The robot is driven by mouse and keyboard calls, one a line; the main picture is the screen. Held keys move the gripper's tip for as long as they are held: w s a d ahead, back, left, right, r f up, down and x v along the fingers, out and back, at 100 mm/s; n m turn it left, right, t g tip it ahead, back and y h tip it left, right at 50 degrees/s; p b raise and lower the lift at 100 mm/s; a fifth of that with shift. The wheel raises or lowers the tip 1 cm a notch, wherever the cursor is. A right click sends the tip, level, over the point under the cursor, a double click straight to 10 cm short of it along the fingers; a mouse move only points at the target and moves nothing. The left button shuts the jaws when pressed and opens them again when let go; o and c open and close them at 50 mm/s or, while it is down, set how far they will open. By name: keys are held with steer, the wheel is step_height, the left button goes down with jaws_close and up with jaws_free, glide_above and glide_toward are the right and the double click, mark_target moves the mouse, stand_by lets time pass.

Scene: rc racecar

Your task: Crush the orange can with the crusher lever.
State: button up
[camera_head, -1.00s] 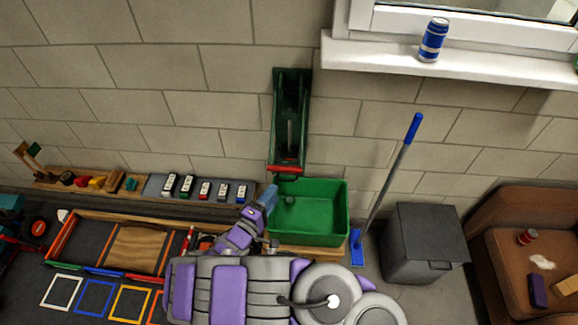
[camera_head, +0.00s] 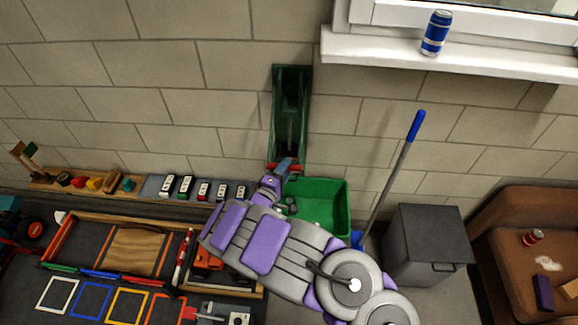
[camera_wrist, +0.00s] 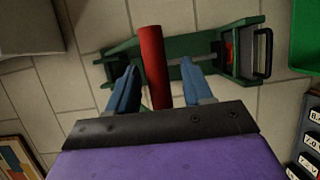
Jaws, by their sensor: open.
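The green wall-mounted crusher (camera_head: 291,80) hangs upright on the block wall in the head view. It also shows in the wrist view (camera_wrist: 120,55). Its red lever handle (camera_wrist: 153,60) runs between my gripper's blue fingers in the wrist view. My gripper (camera_head: 286,164) is at the crusher's lower end in the head view and partly hides the handle. In the wrist view my gripper (camera_wrist: 159,66) is open, with a finger on each side of the handle and visible gaps. A small red-orange patch (camera_wrist: 230,55) shows inside the crusher; I cannot tell whether it is the orange can.
A green bin (camera_head: 330,205) stands below the crusher, partly behind my arm. A blue-handled stick (camera_head: 400,165) leans on the wall beside a grey box (camera_head: 430,245). A blue can (camera_head: 436,33) stands on the windowsill. A red can (camera_head: 533,237) lies on the brown seat.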

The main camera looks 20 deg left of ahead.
steer(key=shift+w+d, duration=0.15)
steer(key=shift+w, duration=0.65)
steer(key=shift+w+d, duration=0.1)
steer(key=shift+w, duration=0.7)
jaws_close()
steer(key=shift+f, duration=0.1)
